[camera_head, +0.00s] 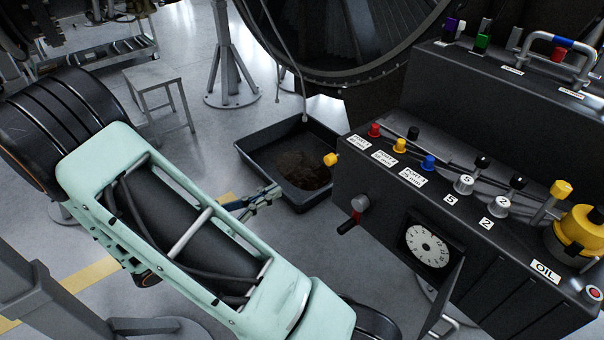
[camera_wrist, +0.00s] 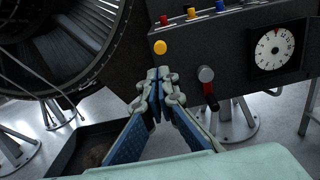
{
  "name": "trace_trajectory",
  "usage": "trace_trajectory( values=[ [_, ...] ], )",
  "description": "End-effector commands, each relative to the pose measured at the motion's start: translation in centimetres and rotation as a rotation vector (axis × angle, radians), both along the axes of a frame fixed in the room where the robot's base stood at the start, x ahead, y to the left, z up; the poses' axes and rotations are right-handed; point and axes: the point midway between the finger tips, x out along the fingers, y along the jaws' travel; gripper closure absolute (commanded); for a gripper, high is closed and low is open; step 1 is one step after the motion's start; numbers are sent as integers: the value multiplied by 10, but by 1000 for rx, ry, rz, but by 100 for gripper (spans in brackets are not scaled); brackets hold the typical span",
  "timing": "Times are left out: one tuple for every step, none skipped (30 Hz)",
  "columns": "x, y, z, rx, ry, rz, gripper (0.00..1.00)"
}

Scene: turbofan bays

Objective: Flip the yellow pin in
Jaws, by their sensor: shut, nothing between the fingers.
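A round yellow pin head (camera_head: 331,159) sticks out from the left end of the black console; it also shows in the wrist view (camera_wrist: 160,47), just above my fingertips. A second yellow pin (camera_head: 399,146) stands on the console's top edge, between a red pin (camera_head: 374,130) and a blue pin (camera_head: 428,163). My gripper (camera_head: 274,193) is shut and empty, left of and a little below the end pin in the head view. In the wrist view my fingertips (camera_wrist: 158,74) meet below the end pin, with a gap between them in the picture.
The black console (camera_head: 375,215) carries a dial (camera_head: 427,246), a red-and-black lever (camera_head: 354,214), several knobs and a yellow oil cap (camera_head: 580,232). A black drip tray (camera_head: 262,176) lies on the floor behind my gripper. The large engine ring (camera_head: 350,80) stands behind.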

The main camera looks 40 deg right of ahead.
Motion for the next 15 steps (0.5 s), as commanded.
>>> trace_trajectory(
  values=[
    [0, -5, 0, -1, 0, -3, 100],
    [0, -9, 1, -1, 0, -4, 100],
    [0, -14, 1, -1, 1, -5, 100],
    [0, -19, 1, -2, 1, -5, 100],
    [0, -25, 1, -1, 1, -6, 100],
    [1, -33, 1, -1, 0, -6, 100],
    [2, -40, 1, -2, 0, -7, 100],
    [2, -46, 1, -1, 1, -8, 100],
    [2, -55, 1, 0, 2, -7, 100],
    [3, -62, 1, -1, 1, -7, 100],
    [3, -69, 1, -2, 1, -8, 100],
    [4, -77, 1, 0, 1, -6, 100],
    [5, -83, 1, 0, 0, -7, 100],
    [5, -89, 1, -1, 0, -6, 100],
    [6, -97, 1, -1, 1, -7, 100]
  ],
)
